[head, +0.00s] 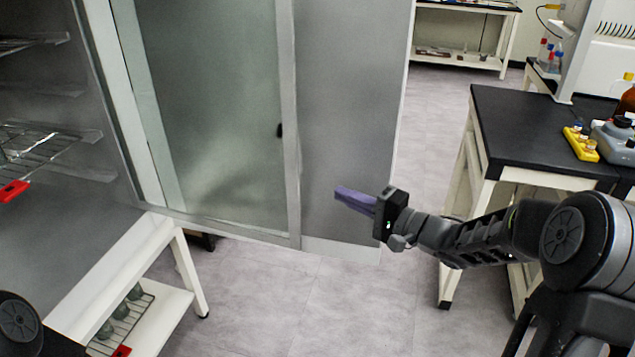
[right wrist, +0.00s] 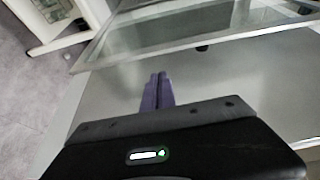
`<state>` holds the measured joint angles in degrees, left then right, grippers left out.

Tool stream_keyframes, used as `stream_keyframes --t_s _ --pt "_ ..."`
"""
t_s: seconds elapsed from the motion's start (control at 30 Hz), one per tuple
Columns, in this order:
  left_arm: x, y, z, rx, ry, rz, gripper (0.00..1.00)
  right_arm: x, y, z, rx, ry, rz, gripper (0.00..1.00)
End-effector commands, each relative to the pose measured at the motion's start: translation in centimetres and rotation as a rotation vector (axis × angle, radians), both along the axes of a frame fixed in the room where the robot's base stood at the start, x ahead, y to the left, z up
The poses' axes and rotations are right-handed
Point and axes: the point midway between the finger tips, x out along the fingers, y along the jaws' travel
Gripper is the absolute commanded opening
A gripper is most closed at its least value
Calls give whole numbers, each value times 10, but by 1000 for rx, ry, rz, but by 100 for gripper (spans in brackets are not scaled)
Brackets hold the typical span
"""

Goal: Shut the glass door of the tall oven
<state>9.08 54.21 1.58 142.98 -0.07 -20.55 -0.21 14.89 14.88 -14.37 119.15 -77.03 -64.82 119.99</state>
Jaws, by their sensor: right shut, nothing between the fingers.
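The tall oven (head: 95,75) stands at the left with its inside and wire shelves in view. Its glass door (head: 205,100) is open, swung out to the right of the inside. The door has a frosted pane, a metal frame and a wide grey panel (head: 345,110) on its right. My right gripper (head: 340,193) is shut and empty, its purple fingers pointing left in front of the panel's lower right part. In the right wrist view the closed fingers (right wrist: 160,76) lie over the grey panel (right wrist: 215,75); I cannot tell whether they touch it. My left gripper is out of view.
A white bench with a black top (head: 550,125) stands at the right, with a yellow rack (head: 580,145) and bottles on it. A white stand (head: 185,275) with a lower shelf is under the oven. The grey floor (head: 330,300) between them is clear.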

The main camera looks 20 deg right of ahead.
Motion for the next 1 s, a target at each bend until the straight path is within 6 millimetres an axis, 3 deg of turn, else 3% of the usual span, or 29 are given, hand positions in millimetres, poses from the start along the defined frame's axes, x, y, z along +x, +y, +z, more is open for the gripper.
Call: stream_keyframes --t_s 0.47,0.67,1.0 --pt "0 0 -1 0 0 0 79 3 3 1 11 5 9 0" --pt "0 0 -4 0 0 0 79 20 17 1 12 5 10 0" --pt "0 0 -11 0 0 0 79 66 50 1 13 4 9 0"
